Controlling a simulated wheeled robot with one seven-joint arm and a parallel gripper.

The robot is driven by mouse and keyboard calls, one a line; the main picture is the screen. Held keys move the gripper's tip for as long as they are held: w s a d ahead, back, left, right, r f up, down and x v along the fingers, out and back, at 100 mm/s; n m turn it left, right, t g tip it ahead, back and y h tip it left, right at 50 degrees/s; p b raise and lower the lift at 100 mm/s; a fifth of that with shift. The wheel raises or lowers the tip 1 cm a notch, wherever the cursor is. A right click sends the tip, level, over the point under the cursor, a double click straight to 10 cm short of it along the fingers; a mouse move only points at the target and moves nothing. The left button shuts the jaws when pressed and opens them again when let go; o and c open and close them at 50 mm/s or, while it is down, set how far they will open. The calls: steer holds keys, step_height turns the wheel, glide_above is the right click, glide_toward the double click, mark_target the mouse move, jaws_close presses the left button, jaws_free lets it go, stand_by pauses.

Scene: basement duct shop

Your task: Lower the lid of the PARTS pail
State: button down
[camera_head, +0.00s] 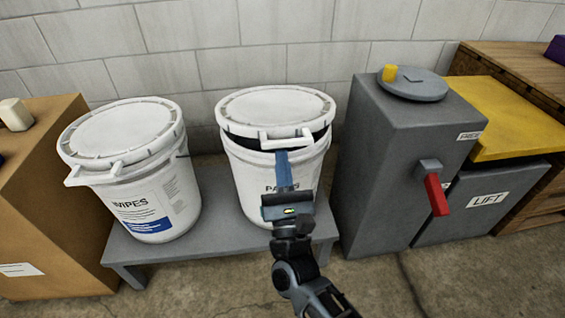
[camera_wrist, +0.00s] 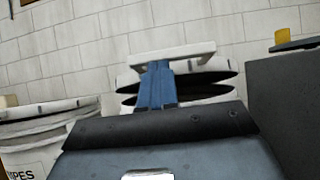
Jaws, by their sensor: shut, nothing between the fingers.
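The PARTS pail (camera_head: 255,178) is white and stands upright on a low grey bench. Its white lid (camera_head: 276,106) is slightly raised, with a dark gap along the front between lid and rim. The lid has a white handle bar (camera_head: 287,139) at its front. My gripper (camera_head: 283,156) is shut and empty, with its blue fingers in front of the pail, just below the handle bar. In the wrist view the lid's handle (camera_wrist: 172,54) lies at the fingertips (camera_wrist: 156,68), above the dark gap. I cannot tell whether the fingers touch the handle.
The WIPES pail (camera_head: 160,195) stands to the left on the same bench (camera_head: 215,235). A grey cabinet (camera_head: 385,165) with a red lever (camera_head: 437,194) stands close on the right, beside a LIFT bin (camera_head: 480,205). A cardboard-brown box (camera_head: 45,200) is at far left. A block wall is behind.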

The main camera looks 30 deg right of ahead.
steer(key=w+r+g+p, duration=0.1)
steer(key=r+p, duration=0.3)
steer(key=w+r+p, duration=0.1)
steer(key=r+p, duration=0.4)
steer(key=w+d+r+g+p, duration=0.1)
steer(key=r+p, duration=0.3)
steer(key=shift+w+r+g+y, duration=0.2)
steer(key=shift+g+y, duration=0.1)
steer(key=shift+y, duration=0.1)
steer(key=shift+w+d+r, duration=0.1)
steer(key=shift+w+r, duration=0.05)
steer(key=shift+r, duration=0.05)
steer(key=shift+f, duration=0.1)
